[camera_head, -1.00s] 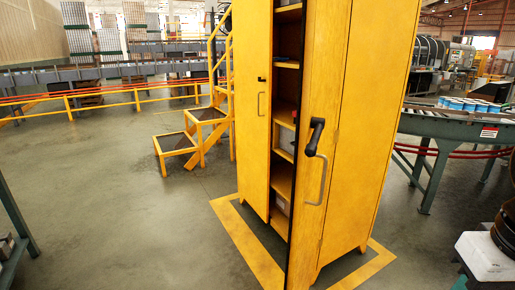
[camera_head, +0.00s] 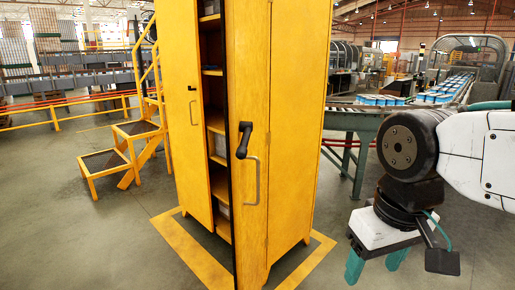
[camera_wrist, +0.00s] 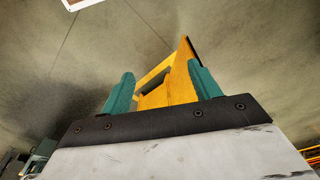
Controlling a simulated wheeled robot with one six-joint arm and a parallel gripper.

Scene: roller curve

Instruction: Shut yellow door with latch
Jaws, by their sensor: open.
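A tall yellow cabinet (camera_head: 298,120) stands on the floor. Its yellow door with the latch (camera_head: 249,215) is swung partly open, its dark edge facing me. A black lever latch (camera_head: 244,140) and a grey pull handle (camera_head: 257,180) are on this door. The other yellow door (camera_head: 183,60) is on the left, and shelves (camera_head: 213,73) show in the gap between them. My gripper (camera_head: 376,268) is open and empty, low to the right of the cabinet and apart from it. In the wrist view, part of the yellow cabinet (camera_wrist: 172,88) shows beyond the teal fingers (camera_wrist: 161,80).
Yellow steps with a railing (camera_head: 128,150) stand left of the cabinet. Yellow floor marking (camera_head: 190,250) surrounds the cabinet's base. The floor at front left is clear.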

